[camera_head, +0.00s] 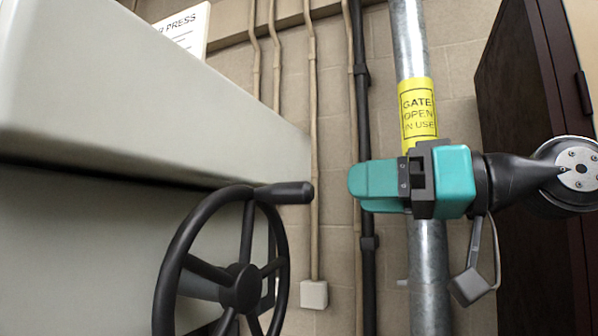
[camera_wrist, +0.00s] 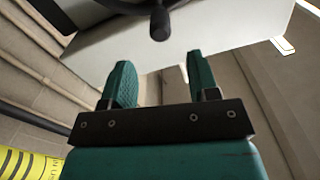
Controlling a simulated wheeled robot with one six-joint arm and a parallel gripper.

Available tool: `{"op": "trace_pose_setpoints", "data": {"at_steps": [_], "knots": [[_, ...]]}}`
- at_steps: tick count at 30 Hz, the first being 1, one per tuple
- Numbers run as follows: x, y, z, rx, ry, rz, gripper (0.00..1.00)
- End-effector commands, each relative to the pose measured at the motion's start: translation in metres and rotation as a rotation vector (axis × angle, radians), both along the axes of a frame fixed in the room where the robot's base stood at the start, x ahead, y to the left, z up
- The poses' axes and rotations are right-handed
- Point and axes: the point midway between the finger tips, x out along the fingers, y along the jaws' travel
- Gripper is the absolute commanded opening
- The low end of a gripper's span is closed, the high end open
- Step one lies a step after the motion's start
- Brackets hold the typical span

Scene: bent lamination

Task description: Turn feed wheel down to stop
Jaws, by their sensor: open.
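The feed wheel (camera_head: 222,287) is a black spoked handwheel on the front of a pale grey machine, at the lower left of the head view. Its crank handle (camera_head: 284,193) sticks out to the right from the top of the rim. In the wrist view the handle (camera_wrist: 159,22) shows end-on at the top, beyond the fingers, with a bit of dark rim behind it. My teal gripper (camera_head: 352,181) is to the right of the handle, apart from it, pointing left. In the wrist view my gripper (camera_wrist: 158,75) has its two fingers apart with nothing between them.
The grey machine (camera_head: 130,95) fills the left. A galvanised pole (camera_head: 408,40) with a yellow sign (camera_head: 417,112) stands behind my gripper. Thin conduits (camera_head: 313,130) and a black pipe (camera_head: 361,100) run down the block wall. A dark cabinet (camera_head: 515,100) stands at right.

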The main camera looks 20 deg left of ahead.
Motion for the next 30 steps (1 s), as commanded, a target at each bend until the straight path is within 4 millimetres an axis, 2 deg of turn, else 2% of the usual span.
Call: {"op": "trace_pose_setpoints", "data": {"at_steps": [1, 6, 12, 18, 25, 26, 30], "knots": [[-0.001, 0.013, 0.005, -0.001, 0.003, 0.006, 0.55], [0.003, 0.05, 0.005, -0.001, 0.003, 0.004, 0.55], [0.006, 0.08, 0.003, -0.001, 0.001, 0.002, 0.55], [0.007, 0.091, 0.001, -0.001, 0.0, 0.0, 0.55], [0.007, 0.091, 0.0, 0.0, 0.0, -0.001, 0.55], [0.007, 0.091, 0.0, 0.0, 0.0, -0.001, 0.52], [0.007, 0.091, 0.0, 0.0, 0.0, -0.001, 0.2]]}}
